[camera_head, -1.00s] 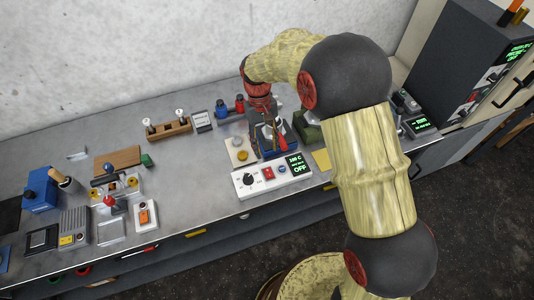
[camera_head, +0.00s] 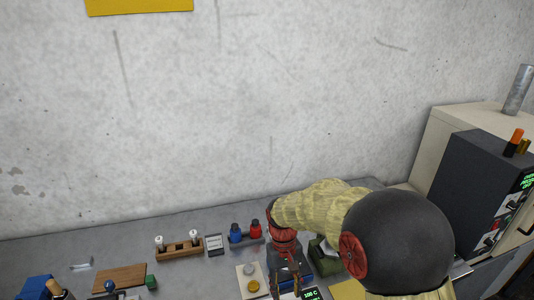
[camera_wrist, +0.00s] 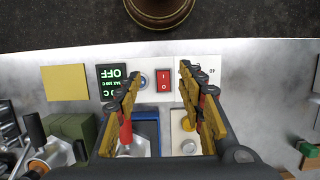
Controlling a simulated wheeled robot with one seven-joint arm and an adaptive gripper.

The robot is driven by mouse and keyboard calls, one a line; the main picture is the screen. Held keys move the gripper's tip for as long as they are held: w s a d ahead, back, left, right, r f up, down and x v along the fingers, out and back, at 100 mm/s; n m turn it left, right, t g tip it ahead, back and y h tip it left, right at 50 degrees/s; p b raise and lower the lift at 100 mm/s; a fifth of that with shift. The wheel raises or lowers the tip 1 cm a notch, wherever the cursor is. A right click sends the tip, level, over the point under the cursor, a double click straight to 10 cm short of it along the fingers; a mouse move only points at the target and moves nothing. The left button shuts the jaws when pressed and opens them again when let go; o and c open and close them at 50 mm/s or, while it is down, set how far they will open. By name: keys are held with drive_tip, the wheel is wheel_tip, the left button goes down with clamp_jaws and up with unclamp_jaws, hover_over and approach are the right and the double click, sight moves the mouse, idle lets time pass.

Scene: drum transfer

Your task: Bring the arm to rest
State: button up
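My gripper (camera_wrist: 158,85) shows in the wrist view with its two yellow fingers spread apart and nothing between the tips. It points down over the bench, above the control box (camera_wrist: 150,85) with a red switch and a green display. A blue tray-like device (camera_wrist: 146,125) with a red-handled item lies under the fingers. In the head view my arm reaches in from the lower right, and my gripper (camera_head: 286,280) hangs over the same device near the bottom edge. Its fingertips are hard to make out there.
On the bench, a wooden holder (camera_head: 180,250) with two white-topped pieces, a small sign (camera_head: 214,244) and blue and red bottles (camera_head: 245,232) stand left of my gripper. A dark cabinet (camera_head: 470,185) stands at the right. A concrete wall (camera_head: 250,100) rises behind.

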drive_tip(key=s+d+r+m+t+b, duration=0.1)
drive_tip(key=s+d+r+t+b, duration=0.2)
drive_tip(key=s+d+r, duration=0.3)
drive_tip(key=s+d+r+m+t+b, duration=0.2)
drive_tip(key=s+d+r+t, duration=0.3)
drive_tip(key=s+r, duration=0.5)
drive_tip(key=s+d+b, duration=0.1)
drive_tip(key=s+d, duration=0.1)
drive_tip(key=shift+s+y, duration=0.35)
drive_tip(key=shift+y, duration=0.05)
drive_tip(key=shift+r, duration=0.1)
